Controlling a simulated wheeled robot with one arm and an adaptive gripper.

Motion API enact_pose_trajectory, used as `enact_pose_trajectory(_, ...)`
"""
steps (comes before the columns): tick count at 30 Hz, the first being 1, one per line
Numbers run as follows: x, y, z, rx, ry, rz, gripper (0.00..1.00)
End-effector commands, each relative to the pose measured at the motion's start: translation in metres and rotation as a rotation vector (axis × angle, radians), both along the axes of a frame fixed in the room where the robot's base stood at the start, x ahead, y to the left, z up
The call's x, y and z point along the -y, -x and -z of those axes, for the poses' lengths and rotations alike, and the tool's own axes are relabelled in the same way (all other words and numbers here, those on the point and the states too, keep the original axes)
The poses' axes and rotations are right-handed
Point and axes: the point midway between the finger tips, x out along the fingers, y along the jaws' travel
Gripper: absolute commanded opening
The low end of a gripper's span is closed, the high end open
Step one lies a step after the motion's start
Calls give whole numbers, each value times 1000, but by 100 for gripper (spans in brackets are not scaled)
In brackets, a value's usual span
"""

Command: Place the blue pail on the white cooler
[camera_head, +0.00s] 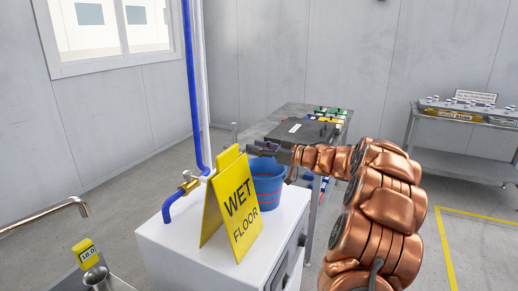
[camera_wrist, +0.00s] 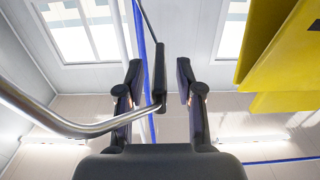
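The blue pail (camera_head: 267,188) with red bands is upright behind the yellow sign, which hides its left part. It appears to stand on top of a white box (camera_head: 160,248) with dark fittings on its right side, likely the white cooler. My gripper (camera_head: 262,148) is just above the pail's rim. In the wrist view my gripper (camera_wrist: 158,75) has its two fingers apart. The dark grip of a metal handle (camera_wrist: 160,78), seemingly the pail's, lies between them, with visible gaps. The pail's body is not visible in the wrist view.
A yellow WET FLOOR sign (camera_head: 234,208) stands on the box, close to the pail. A brass tap (camera_head: 189,183) and blue pipe (camera_head: 189,90) rise at the left. A grey table (camera_head: 292,111) with small parts is behind my gripper. Another bench (camera_head: 460,164) stands at right.

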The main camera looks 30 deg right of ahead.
Motion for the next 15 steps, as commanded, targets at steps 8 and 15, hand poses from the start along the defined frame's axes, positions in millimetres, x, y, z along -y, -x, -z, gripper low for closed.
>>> enact_pose_trajectory(8,14,21,0,0,2,4,36)
enact_pose_trajectory(15,32,53,0,-1,3,4,36)
